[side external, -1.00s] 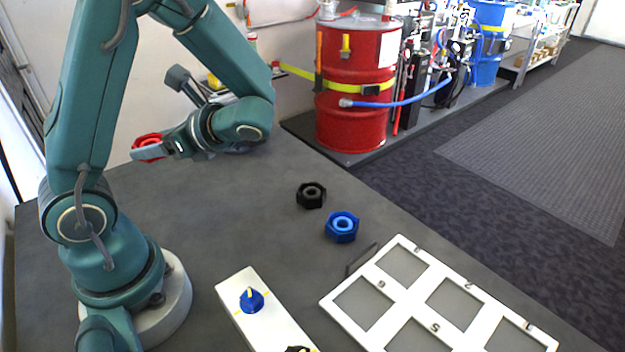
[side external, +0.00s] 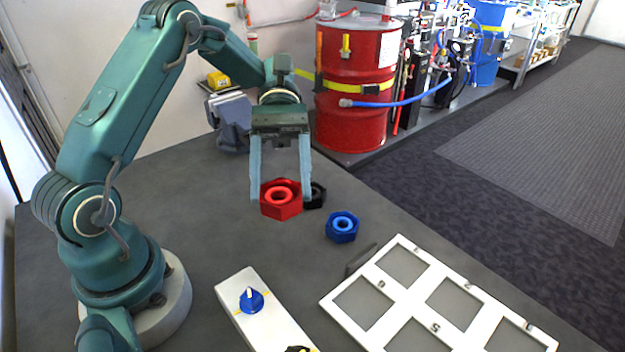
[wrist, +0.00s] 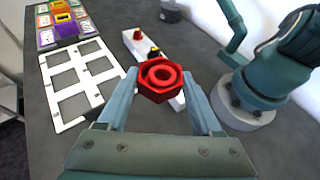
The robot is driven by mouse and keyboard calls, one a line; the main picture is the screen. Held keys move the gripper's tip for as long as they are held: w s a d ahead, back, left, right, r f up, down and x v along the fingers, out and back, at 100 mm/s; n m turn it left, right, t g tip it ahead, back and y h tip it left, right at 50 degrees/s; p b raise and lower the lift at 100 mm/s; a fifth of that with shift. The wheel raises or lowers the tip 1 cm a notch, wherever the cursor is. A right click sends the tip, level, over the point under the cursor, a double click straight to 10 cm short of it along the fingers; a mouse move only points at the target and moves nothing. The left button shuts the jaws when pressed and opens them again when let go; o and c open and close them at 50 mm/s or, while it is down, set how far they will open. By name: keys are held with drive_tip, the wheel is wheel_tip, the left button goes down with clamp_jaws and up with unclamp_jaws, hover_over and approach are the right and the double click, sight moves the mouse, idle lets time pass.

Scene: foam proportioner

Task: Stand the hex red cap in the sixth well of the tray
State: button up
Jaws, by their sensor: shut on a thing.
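The hex red cap (side external: 281,200) is held between the fingertips of my gripper (side external: 281,197), above the table. It also shows in the wrist view (wrist: 159,79), its ring-shaped top facing the camera, between the two fingers of my gripper (wrist: 160,85). The white tray (side external: 447,298) lies at the lower right of the side view, with square wells and numbers on its frame. The well next to the mark that looks like 6 (side external: 363,303) is empty. The tray also shows at the left of the wrist view (wrist: 102,90), apart from the cap.
A blue hex cap (side external: 342,227) and a black hex cap (side external: 315,195) stand on the table between gripper and tray. A white strip (side external: 283,322) with a blue knob (side external: 251,300) lies in front. A coloured panel (wrist: 62,22) sits beyond the tray in the wrist view.

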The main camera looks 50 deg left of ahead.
drive_tip(key=w+r+n+t+h, duration=0.1)
drive_tip(key=w+r+n+t, duration=0.2)
drive_tip(key=w, duration=0.2)
approach(375, 323)
drive_tip(key=shift+h, duration=0.3)
drive_tip(key=d, duration=0.1)
drive_tip(key=s+d+r, duration=0.1)
drive_tip(key=d+r, duration=0.1)
drive_tip(key=shift+s+d, duration=0.2)
drive_tip(key=shift+s, duration=0.05)
drive_tip(key=shift+f, duration=1.95)
drive_tip(key=o, duration=1.4)
drive_tip(key=shift+f, duration=0.1)
drive_tip(key=shift+o, duration=0.2)
